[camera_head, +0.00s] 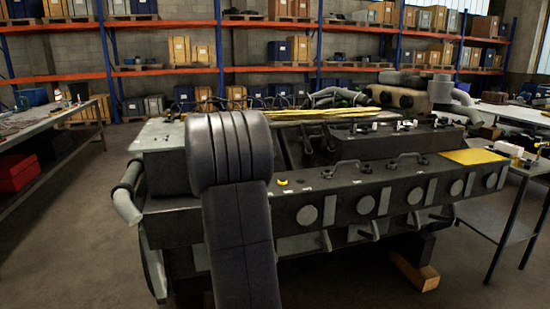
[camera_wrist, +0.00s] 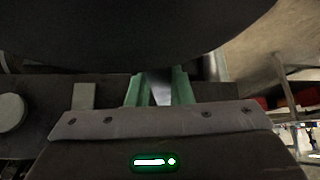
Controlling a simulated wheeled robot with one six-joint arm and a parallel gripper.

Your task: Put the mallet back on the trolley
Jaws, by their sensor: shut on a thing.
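My gripper (camera_wrist: 160,92) shows in the wrist view, with its two green fingers close together. A large dark rounded shape (camera_wrist: 140,25) fills the top of that view, right at the fingertips. It looks like the head of the mallet held in my gripper, but its handle cannot be made out. In the head view my own dark arm stands in front of the engine and hides the gripper and what it holds. A steel stand with a lower shelf (camera_head: 478,222) is at the right edge. I cannot tell whether it is the trolley.
The big grey engine block (camera_head: 340,195) fills the middle, with a yellow plate (camera_head: 472,156) on its right end. A workbench (camera_head: 50,128) with a red box (camera_head: 18,172) below is at left. Loaded racks line the back wall. Floor shows between bench and engine.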

